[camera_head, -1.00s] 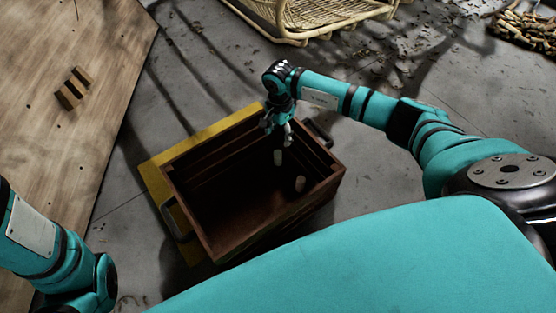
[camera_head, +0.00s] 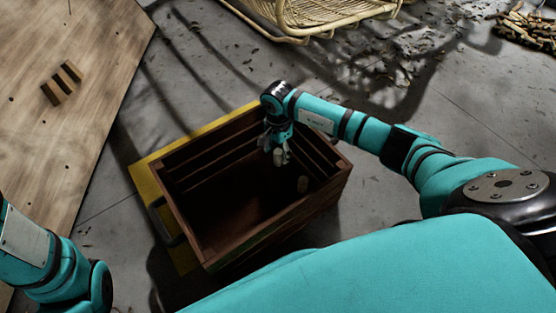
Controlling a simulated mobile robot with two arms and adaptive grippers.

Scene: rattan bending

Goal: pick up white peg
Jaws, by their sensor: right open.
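One white peg (camera_head: 278,158) is at my right gripper (camera_head: 277,160), which reaches down into the crate. The gripper is open, with its fingers around or just beside this peg; I cannot tell whether they touch it.
The crate stands on a yellow base (camera_head: 147,182) on the grey floor. A wooden board (camera_head: 70,120) with small wooden blocks (camera_head: 61,83) lies at the left. A rattan frame (camera_head: 310,15) is at the top, and a pile of sticks (camera_head: 525,28) at the upper right.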

